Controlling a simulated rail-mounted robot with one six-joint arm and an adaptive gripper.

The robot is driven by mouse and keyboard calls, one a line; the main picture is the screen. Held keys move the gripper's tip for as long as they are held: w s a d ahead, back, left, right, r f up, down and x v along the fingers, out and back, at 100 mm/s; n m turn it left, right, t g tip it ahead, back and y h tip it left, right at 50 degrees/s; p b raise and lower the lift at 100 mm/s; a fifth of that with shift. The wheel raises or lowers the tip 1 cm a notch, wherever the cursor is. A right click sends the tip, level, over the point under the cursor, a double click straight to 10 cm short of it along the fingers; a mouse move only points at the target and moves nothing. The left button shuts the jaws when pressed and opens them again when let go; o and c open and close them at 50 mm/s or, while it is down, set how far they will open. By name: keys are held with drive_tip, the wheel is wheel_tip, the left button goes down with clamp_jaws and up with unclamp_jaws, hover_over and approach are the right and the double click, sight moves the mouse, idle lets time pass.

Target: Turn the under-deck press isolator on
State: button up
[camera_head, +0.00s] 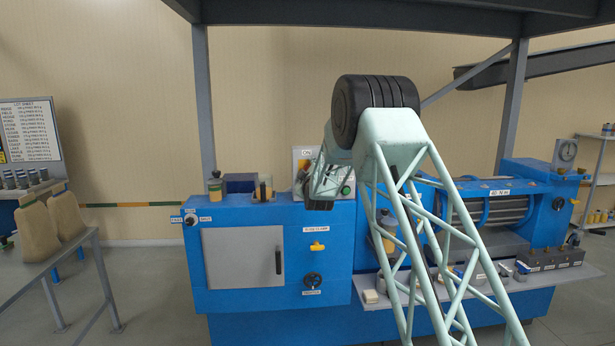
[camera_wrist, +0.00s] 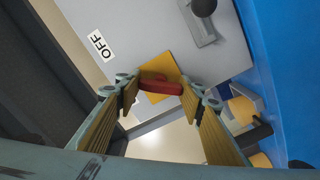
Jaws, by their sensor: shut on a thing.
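The isolator shows in the wrist view as a red handle (camera_wrist: 160,87) on a yellow plate (camera_wrist: 160,68), fixed to a grey panel (camera_wrist: 150,25) with an OFF label (camera_wrist: 101,45) beside it. My gripper (camera_wrist: 160,92) has its two ribbed fingers on either side of the red handle and is shut on it. In the head view the grey box (camera_head: 303,160) with an ON label (camera_head: 306,153) stands on the blue machine. My gripper (camera_head: 318,203) is in front of this box, and my arm hides the handle there.
The blue machine (camera_head: 330,275) fills the middle. A green button (camera_head: 346,190) sits right of my gripper. Jars (camera_head: 215,187) stand left of the box. A grey post (camera_head: 204,110) rises behind, and a dark beam (camera_head: 360,12) crosses overhead.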

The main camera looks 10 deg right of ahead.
drive_tip(key=n+b, duration=0.2)
drive_tip(key=n, duration=0.1)
drive_tip(key=shift+f+n, duration=0.1)
drive_tip(key=shift+n, duration=0.3)
drive_tip(key=shift+n+b, duration=0.8)
drive_tip(key=shift+n, duration=1)
drive_tip(key=o, duration=0.9)
drive_tip(key=shift+s, duration=0.15)
drive_tip(key=shift+s+a, duration=0.2)
drive_tip(key=shift+s, duration=2.75)
drive_tip(key=shift+s+a, duration=0.15)
drive_tip(key=shift+s, duration=2.75)
